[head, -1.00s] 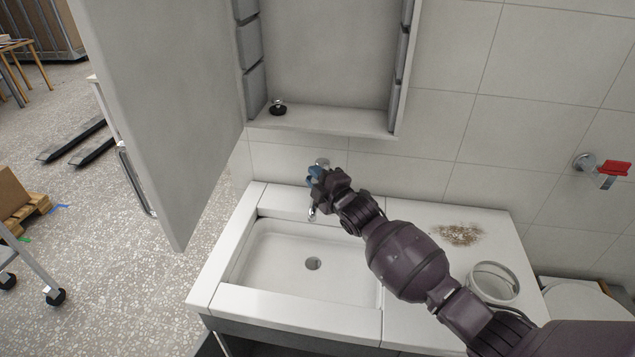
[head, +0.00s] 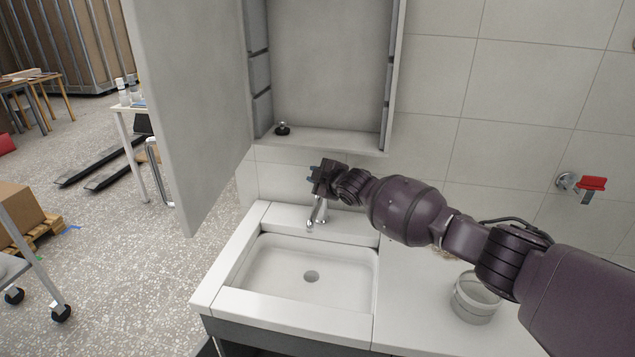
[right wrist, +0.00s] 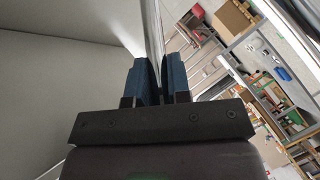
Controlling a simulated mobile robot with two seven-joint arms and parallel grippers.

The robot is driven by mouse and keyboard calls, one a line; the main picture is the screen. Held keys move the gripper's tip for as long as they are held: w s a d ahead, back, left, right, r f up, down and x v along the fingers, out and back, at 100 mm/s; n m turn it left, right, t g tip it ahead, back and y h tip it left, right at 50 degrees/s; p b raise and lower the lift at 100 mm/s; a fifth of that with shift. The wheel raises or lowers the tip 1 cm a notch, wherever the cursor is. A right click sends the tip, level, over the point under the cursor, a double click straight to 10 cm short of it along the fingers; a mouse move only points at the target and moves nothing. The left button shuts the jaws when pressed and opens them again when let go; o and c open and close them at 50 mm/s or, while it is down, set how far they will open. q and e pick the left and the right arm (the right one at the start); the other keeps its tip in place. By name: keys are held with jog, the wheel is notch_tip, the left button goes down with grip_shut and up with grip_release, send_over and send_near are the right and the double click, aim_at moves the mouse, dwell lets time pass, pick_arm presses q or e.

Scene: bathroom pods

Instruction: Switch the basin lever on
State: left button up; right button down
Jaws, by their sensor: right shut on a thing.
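The basin tap (head: 318,212) stands at the back rim of the white basin (head: 262,292), its spout pointing down over the bowl. My right gripper (head: 314,178) is at the top of the tap, just below the cabinet. In the right wrist view, its blue fingers (right wrist: 160,72) are closed on a thin shiny metal piece, which looks like the basin lever (right wrist: 153,35). In the head view the gripper hides the lever, so its exact angle cannot be told. No running water can be made out. My left gripper is not in view.
The open cabinet (head: 322,140) hangs above the tap, with its door (head: 195,110) swung out to the left. A small dark-based object (head: 283,129) sits on its shelf. A red-handled valve (head: 590,184) is on the wall.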

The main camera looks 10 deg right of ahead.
jog(key=shift+w+r, duration=0.15)
jog(key=shift+r, duration=0.1)
dwell(0.4)
jog(key=c, duration=1.1)
grip_release()
jog(key=shift+d, duration=0.1)
jog(key=shift+s, duration=0.25)
jog(key=p+v, duration=0.1)
jog(key=v, duration=0.9)
jog(key=shift+d+r, duration=0.15)
jog(key=shift+r, duration=0.05)
